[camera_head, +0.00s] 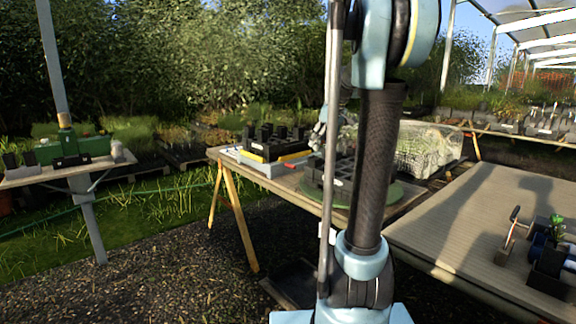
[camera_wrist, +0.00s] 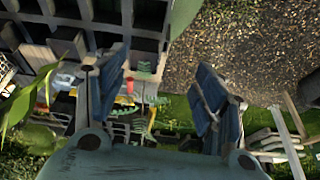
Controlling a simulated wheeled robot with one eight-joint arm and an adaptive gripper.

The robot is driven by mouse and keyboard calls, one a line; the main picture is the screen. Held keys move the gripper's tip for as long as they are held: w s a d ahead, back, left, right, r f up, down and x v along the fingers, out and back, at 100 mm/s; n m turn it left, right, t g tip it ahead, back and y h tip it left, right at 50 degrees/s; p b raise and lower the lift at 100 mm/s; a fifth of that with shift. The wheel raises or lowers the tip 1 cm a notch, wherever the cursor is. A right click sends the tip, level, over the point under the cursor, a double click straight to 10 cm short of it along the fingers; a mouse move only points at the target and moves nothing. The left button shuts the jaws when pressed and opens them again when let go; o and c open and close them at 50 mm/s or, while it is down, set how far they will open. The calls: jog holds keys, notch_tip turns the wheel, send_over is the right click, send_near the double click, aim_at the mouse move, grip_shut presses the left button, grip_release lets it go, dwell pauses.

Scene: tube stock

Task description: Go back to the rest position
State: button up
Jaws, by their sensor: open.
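My gripper (camera_wrist: 164,92) is open in the wrist view, with its two blue fingers wide apart and nothing between them. Behind the fingers I see a dark gridded tray (camera_wrist: 118,22), gravel and grass. In the head view my gripper (camera_head: 324,128) is over the middle wooden table (camera_head: 312,190), partly hidden behind my own arm and column. A dark tray of square cells (camera_head: 338,180) sits on a green round mat (camera_head: 397,194) on that table, also partly hidden by my arm.
A tray of black pots (camera_head: 272,142) stands on the table's left end and a clear plastic-looking box (camera_head: 428,148) at its back right. A wider table (camera_head: 460,215) at right holds black pots with a seedling (camera_head: 552,262). Gravel lies between.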

jog(key=s+f+m, duration=0.2)
jog(key=s+f, duration=0.5)
jog(key=s, duration=0.5)
jog(key=s+a+f+m+h, duration=0.1)
jog(key=s+f+m, duration=0.1)
jog(key=s+f, duration=0.6)
jog(key=s+a+f+m+g+h, duration=0.1)
jog(key=s+f, duration=0.7)
jog(key=s, duration=0.8)
jog(key=shift+s+m, duration=0.35)
jog(key=shift+m, duration=0.35)
